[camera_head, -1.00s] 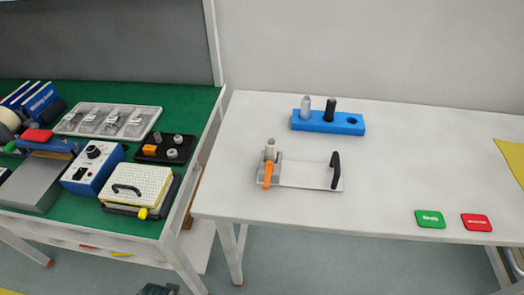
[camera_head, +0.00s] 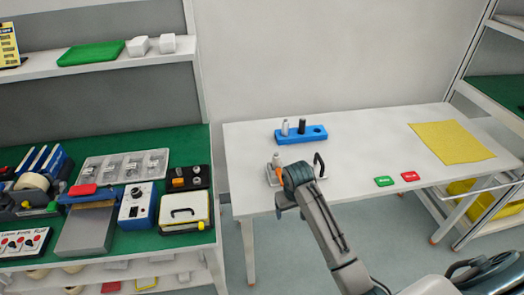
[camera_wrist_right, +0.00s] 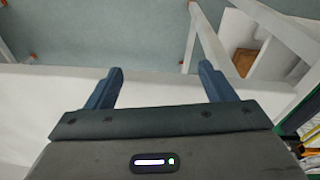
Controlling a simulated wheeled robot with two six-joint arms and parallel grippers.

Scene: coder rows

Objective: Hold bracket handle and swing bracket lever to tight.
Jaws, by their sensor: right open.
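The bracket (camera_head: 277,161) sits on the white table, with a grey post at its left end and a black handle (camera_head: 319,164) at its right end. An orange lever (camera_head: 270,177) shows at the left end, partly hidden by my right gripper. My right gripper (camera_head: 284,199) is in front of the bracket, covering much of its plate; I cannot tell whether it touches. In the right wrist view the gripper (camera_wrist_right: 160,82) has its fingers apart with nothing between them. My left gripper is not in view.
A blue block (camera_head: 314,134) with a grey and a black peg stands behind the bracket. Green (camera_head: 384,181) and red (camera_head: 410,176) pads and a yellow sheet (camera_head: 450,142) lie to the right. A cluttered green bench (camera_head: 100,205) stands left. The table's middle right is clear.

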